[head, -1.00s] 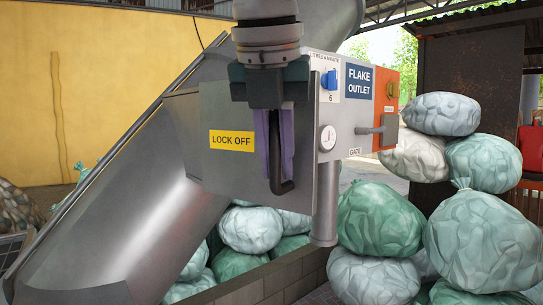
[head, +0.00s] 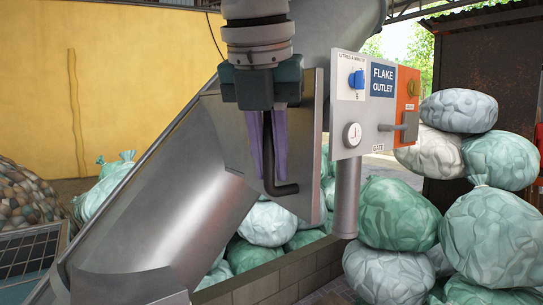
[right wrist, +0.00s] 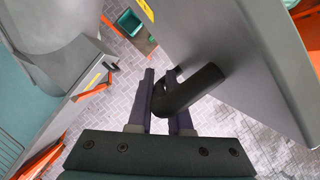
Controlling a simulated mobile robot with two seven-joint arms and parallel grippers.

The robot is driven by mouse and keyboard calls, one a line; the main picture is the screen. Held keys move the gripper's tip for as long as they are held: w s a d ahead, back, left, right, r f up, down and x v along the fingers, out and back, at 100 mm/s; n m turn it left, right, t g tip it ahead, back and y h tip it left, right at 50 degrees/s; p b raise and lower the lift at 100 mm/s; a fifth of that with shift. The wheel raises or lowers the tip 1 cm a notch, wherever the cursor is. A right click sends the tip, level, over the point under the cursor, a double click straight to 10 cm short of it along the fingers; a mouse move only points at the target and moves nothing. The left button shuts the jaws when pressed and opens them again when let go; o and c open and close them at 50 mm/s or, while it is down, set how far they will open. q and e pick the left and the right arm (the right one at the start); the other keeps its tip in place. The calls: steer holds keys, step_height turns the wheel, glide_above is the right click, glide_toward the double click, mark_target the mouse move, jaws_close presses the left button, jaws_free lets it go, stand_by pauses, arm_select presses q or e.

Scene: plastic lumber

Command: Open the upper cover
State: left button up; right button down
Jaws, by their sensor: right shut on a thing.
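The upper cover (head: 303,150) is a flat grey metal plate beside the slanted chute. It stands at an angle, with its edge turned partly toward me. A black bent handle (head: 287,188) sticks out of it. My right gripper (head: 267,172) points down in front of the cover, its purple fingers shut on the handle. In the right wrist view the handle (right wrist: 203,84) runs from the cover (right wrist: 240,50) in between the fingers (right wrist: 163,100). The gripper hides part of the cover in the head view. My left gripper is not in view.
The grey chute (head: 185,205) slopes down to the left. A "FLAKE OUTLET" panel (head: 383,80) on a post (head: 346,198) stands just right of the cover. Several stuffed bags (head: 398,214) are piled at the right and behind a low block wall (head: 268,275).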

steer(key=shift+s, duration=0.1)
steer(key=c, duration=0.8)
jaws_free()
steer(key=shift+c, duration=0.2)
steer(key=shift+d+f, duration=0.1)
steer(key=shift+d, duration=0.05)
